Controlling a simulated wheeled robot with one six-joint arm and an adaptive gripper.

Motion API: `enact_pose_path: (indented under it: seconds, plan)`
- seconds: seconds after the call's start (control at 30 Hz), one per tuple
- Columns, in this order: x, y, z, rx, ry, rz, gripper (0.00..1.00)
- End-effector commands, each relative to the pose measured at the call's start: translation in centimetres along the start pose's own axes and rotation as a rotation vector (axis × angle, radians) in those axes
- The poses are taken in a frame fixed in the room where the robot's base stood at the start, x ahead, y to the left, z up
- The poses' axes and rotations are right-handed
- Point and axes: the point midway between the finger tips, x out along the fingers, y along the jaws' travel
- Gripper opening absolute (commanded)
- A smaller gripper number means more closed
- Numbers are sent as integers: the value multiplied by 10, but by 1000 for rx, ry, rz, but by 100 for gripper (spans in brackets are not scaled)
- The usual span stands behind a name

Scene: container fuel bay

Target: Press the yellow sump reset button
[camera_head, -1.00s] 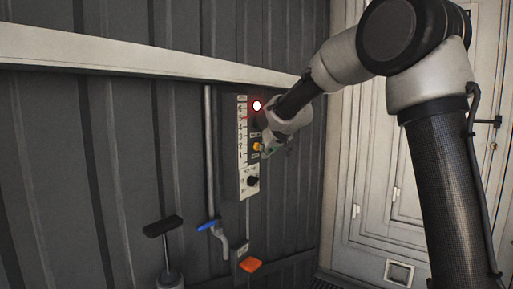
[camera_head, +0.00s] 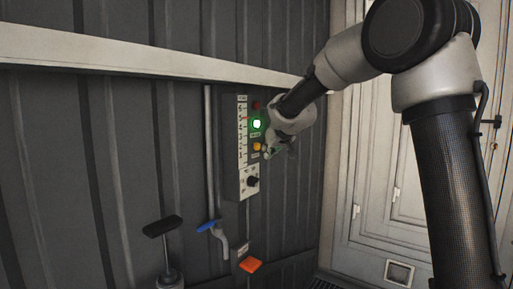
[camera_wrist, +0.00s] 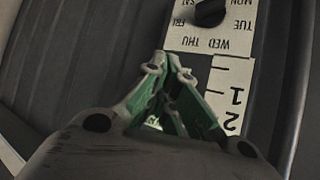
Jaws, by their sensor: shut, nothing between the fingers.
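The yellow button (camera_head: 257,147) sits on the grey wall panel (camera_head: 240,185), below a lit green lamp (camera_head: 257,124) and a dark red lamp (camera_head: 256,105). My gripper (camera_head: 268,153) is just right of the button in the head view, with a small gap between them in the picture. In the wrist view my gripper (camera_wrist: 168,63) is shut and empty, its green-padded fingers together at the tips in front of the panel. The button cannot be made out in the wrist view.
The panel carries a numbered scale (camera_head: 242,135) and a black day-marked knob (camera_head: 253,181), which also shows in the wrist view (camera_wrist: 210,12). Below are a blue-handled valve (camera_head: 208,226), an orange pedal-like piece (camera_head: 250,265) and a black T-handle (camera_head: 163,226). A pale door stands right.

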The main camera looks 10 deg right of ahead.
Motion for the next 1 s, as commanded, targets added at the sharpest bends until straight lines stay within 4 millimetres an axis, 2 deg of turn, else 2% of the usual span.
enact_pose_path:
  seconds: [0.27,0.73,1.0]
  plan:
    - [-4,3,3,3,0,1,0]
    - [-38,28,28,2,0,1,0]
    - [-42,30,31,0,-1,0,0]
